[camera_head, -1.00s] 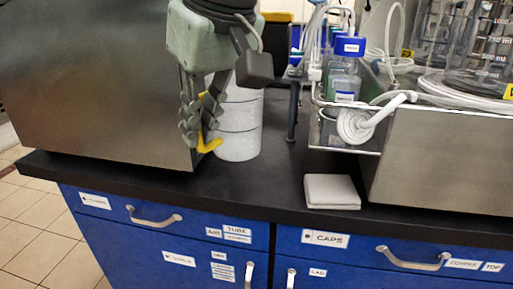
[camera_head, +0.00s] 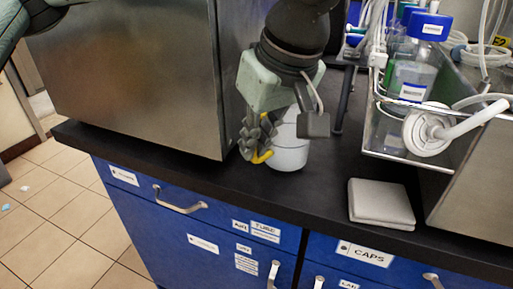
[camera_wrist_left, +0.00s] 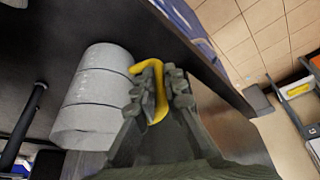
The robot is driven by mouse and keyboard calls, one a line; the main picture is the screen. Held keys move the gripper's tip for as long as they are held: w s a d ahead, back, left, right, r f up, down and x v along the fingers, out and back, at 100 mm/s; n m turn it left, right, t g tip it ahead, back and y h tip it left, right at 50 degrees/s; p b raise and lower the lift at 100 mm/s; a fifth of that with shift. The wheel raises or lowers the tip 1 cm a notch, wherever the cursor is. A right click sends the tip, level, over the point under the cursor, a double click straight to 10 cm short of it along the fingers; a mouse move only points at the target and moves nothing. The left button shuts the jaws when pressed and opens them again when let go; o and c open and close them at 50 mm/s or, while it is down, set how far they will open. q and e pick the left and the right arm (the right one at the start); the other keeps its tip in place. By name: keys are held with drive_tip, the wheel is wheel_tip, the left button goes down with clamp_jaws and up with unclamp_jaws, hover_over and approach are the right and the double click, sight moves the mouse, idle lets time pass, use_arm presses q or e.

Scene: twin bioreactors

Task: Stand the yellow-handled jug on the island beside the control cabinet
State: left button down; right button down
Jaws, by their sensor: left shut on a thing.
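The jug (camera_head: 290,152) is pale grey-white with ridged bands and a yellow handle (camera_head: 263,157). It looks upright at the island's dark top (camera_head: 300,205), just right of the steel control cabinet (camera_head: 130,75). I cannot tell whether its base touches the top. My left gripper (camera_head: 257,142) is shut on the handle and hides part of the jug. In the left wrist view, the fingers (camera_wrist_left: 165,92) close around the yellow handle (camera_wrist_left: 134,69), with the jug body (camera_wrist_left: 88,100) beside them. My right gripper is not in view.
A white square pad (camera_head: 380,203) lies on the top to the right. A steel tray (camera_head: 385,135) holds a blue-capped bottle (camera_head: 413,70) and a white filter with tubing (camera_head: 428,130). A dark post (camera_head: 344,95) stands behind the jug. The top's front strip is clear.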

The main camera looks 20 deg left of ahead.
use_arm(q)
drive_tip(key=shift+f, duration=0.65)
drive_tip(key=c, duration=1.6)
unclamp_jaws()
drive_tip(key=shift+f, duration=0.1)
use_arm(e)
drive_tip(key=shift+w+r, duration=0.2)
use_arm(q)
drive_tip(key=v, duration=1.2)
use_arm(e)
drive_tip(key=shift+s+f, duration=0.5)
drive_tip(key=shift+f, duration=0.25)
use_arm(q)
drive_tip(key=shift+a, duration=0.1)
